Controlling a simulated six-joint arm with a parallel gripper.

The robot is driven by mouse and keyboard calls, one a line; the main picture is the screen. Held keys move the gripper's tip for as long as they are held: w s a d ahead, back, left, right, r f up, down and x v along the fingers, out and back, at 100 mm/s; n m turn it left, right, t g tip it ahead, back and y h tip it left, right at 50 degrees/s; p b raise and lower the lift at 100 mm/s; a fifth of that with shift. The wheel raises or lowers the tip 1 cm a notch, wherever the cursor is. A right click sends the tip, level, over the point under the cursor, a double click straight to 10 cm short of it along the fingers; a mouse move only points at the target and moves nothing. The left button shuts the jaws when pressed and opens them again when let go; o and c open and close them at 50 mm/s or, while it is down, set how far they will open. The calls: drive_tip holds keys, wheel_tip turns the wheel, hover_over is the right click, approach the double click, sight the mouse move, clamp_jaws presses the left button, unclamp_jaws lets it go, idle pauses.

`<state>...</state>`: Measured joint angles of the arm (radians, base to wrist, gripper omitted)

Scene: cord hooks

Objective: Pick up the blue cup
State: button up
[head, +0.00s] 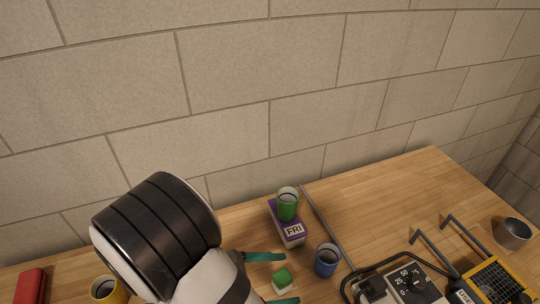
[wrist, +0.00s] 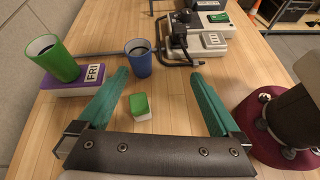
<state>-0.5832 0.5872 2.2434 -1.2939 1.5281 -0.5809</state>
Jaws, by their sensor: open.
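The blue cup (head: 327,260) stands upright on the wooden table, right of the purple box, in the head view. It also shows in the wrist view (wrist: 139,58), beyond the tip of the left finger, with a dark inside. My gripper (head: 272,278) is open, its two teal fingers wide apart. In the wrist view the gripper (wrist: 158,80) holds nothing. The cup is ahead of the fingers and apart from them. A small green-topped block (wrist: 140,106) lies on the table between the fingers in that view.
A green cup (head: 288,203) stands on the purple box (head: 292,236) marked FRI. A grey bar (head: 322,225) lies behind the blue cup. A dial box (head: 412,283) with a black cord is to its right. A yellow cup (head: 107,290) and red object (head: 30,287) are at left.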

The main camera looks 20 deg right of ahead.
sight(336, 253)
drive_tip(key=w+d+f+n, duration=0.1)
drive_tip(key=d+f, duration=0.1)
drive_tip(key=d, duration=0.2)
drive_tip(key=w+d+f+n+t, duration=0.1)
drive_tip(key=d+f, duration=0.2)
drive_tip(key=d, duration=0.2)
drive_tip(key=w+d+f+n+h, duration=0.1)
drive_tip(key=w+d+f, duration=0.1)
drive_tip(key=d, duration=0.2)
drive_tip(key=shift+d+f+t, duration=0.25)
drive_tip(key=shift+f+t, duration=0.15)
drive_tip(key=shift+w, duration=0.1)
drive_tip(key=c, duration=1.3)
